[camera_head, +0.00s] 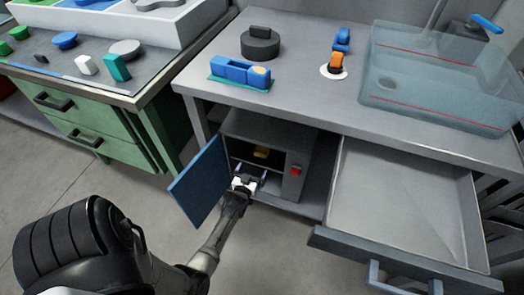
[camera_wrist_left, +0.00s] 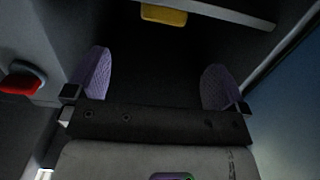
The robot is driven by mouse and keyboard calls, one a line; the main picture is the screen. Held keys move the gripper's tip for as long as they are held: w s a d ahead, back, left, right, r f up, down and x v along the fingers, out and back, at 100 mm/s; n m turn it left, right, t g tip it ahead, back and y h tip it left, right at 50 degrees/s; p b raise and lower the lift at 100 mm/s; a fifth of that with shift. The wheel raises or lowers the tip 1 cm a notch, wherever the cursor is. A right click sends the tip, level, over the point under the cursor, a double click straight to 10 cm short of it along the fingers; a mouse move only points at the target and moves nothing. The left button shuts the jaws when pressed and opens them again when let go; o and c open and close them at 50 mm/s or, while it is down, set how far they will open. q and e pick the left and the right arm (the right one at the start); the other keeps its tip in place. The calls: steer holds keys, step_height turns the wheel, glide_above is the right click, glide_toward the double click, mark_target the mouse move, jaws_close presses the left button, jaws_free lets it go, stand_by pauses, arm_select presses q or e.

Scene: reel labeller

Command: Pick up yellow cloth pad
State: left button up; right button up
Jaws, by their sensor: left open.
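The yellow cloth pad (camera_head: 261,152) lies inside the grey cabinet (camera_head: 312,140) under the bench, towards the top of its opening. It also shows in the left wrist view (camera_wrist_left: 164,15), at the top, by the edge of a pale shelf. My left gripper (camera_head: 249,179) is at the cabinet's opening, below and in front of the pad. Its purple fingertips stand wide apart in the left wrist view (camera_wrist_left: 155,82), with nothing between them. The pad is apart from the fingers. My right gripper is not in view.
The blue cabinet door (camera_head: 199,182) stands open left of my gripper. A red control (camera_head: 296,170) is on the cabinet's right front. An open grey drawer (camera_head: 405,200) juts out at the right. The bench (camera_head: 300,100) is above. Green drawers (camera_head: 85,125) stand at the left.

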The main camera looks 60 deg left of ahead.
mark_target(262, 148)
arm_select(q)
steer(key=b+x, duration=0.3)
steer(key=x, duration=0.5)
steer(key=shift+w+a+r+b, duration=0.1)
steer(key=shift+r+b, duration=0.05)
steer(key=shift+b, duration=0.25)
steer(key=shift+w+a+f+b, duration=0.2)
steer(key=shift+w+a+b, duration=0.1)
steer(key=shift+b, duration=0.3)
steer(key=b+x, duration=0.3)
steer(key=x, duration=0.1)
steer(key=shift+s+a+f, duration=0.15)
steer(key=shift+a, duration=0.15)
steer(key=shift+r, duration=0.25)
steer(key=shift+c, duration=0.4)
steer(key=shift+f, duration=0.1)
steer(key=c, duration=0.9)
steer(key=shift+c, duration=0.2)
